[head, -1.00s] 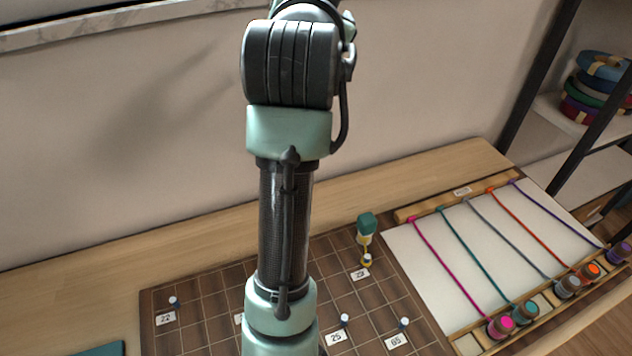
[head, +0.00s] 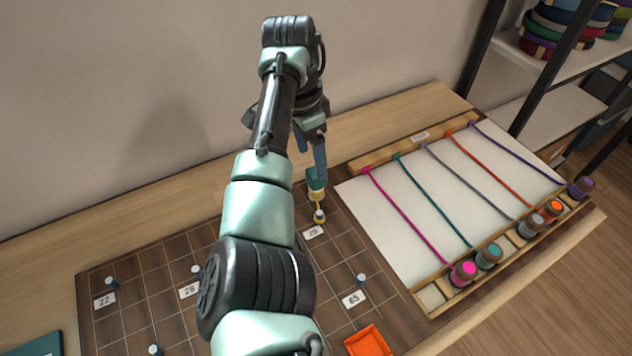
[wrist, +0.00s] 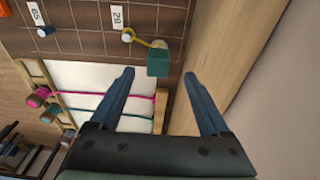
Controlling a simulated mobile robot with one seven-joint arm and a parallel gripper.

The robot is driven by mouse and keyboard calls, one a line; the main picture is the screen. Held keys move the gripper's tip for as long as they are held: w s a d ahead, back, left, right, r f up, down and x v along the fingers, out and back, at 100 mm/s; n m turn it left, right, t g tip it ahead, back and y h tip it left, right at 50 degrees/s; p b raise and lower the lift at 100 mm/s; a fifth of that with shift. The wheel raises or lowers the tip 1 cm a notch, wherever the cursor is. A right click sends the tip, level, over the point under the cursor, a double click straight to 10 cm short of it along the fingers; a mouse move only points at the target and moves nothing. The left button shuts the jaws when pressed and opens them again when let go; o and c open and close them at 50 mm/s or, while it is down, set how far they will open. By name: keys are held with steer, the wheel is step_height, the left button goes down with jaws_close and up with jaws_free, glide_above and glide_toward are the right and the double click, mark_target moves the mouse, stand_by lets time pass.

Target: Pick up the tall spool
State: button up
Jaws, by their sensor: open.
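The tall spool (head: 316,190) has a dark green upper part and a yellow lower part. It stands at the back right of the brown gridded board, by the label 29. My gripper (head: 311,160) is close above it, partly covered by my arm. In the wrist view, the spool's green block (wrist: 158,62) shows just ahead of the gap between my two blue fingers (wrist: 160,75). The fingers are apart with nothing between them. A yellow strand runs from the spool to a small white-topped peg (wrist: 127,36).
Several small pegs with number labels stand on the board (head: 140,262). A white panel (head: 400,225) with several coloured cords and a row of spools lies to the right. An orange tray (head: 367,342) sits at the front. The wall is close behind.

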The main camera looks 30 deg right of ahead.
mark_target(318, 181)
steer(key=f, duration=0.3)
steer(key=d+f, duration=0.1)
steer(key=f, duration=0.4)
steer(key=shift+s+d+f, duration=0.15)
steer(key=shift+f, duration=0.15)
steer(key=shift+r, duration=0.1)
jaws_close()
